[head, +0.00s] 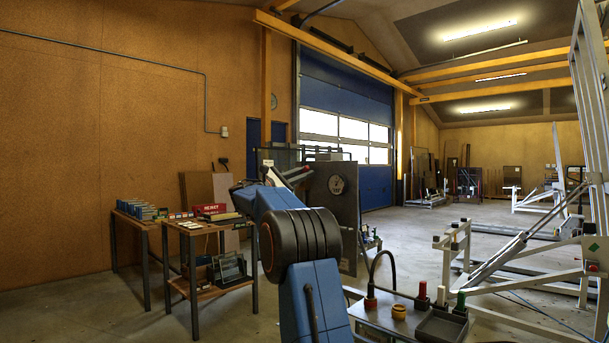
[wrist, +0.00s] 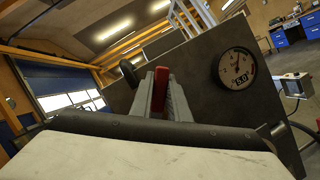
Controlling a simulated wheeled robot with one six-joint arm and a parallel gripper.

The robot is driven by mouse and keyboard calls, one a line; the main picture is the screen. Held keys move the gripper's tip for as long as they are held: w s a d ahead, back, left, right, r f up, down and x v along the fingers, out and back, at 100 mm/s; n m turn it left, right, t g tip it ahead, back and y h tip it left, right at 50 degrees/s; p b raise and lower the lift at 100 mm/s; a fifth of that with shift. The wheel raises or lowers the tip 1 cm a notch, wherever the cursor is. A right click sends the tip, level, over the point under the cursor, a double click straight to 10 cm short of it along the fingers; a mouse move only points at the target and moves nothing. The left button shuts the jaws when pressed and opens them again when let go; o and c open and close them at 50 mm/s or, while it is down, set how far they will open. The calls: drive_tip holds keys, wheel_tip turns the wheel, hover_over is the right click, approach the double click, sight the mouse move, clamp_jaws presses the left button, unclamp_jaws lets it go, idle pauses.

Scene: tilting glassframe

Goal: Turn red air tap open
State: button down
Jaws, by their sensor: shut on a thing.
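The red air tap (wrist: 161,77) shows in the wrist view as a narrow red handle standing up between the fingers. My gripper (wrist: 160,92) is shut on it, with one grey finger on each side. The tap's lower part is hidden behind the fingers and the wrist housing. The tap is on or just in front of a dark upright panel (wrist: 205,100). In the head view my gripper (head: 298,173) is at the left edge of this panel (head: 347,225). The tap cannot be made out there.
A round gauge (wrist: 236,70) sits on the panel right of the tap. A black knob (wrist: 129,73) is left of my fingers. In the head view a bench with trays (head: 413,322) stands front right, a loaded table (head: 213,227) left, and a white frame (head: 520,280) right.

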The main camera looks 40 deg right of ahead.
drive_tip(key=shift+f, duration=0.1)
drive_tip(key=c, duration=1.7)
unclamp_jaws()
drive_tip(key=shift+a, duration=0.1)
drive_tip(key=v, duration=1.7)
drive_tip(key=shift+a, duration=0.15)
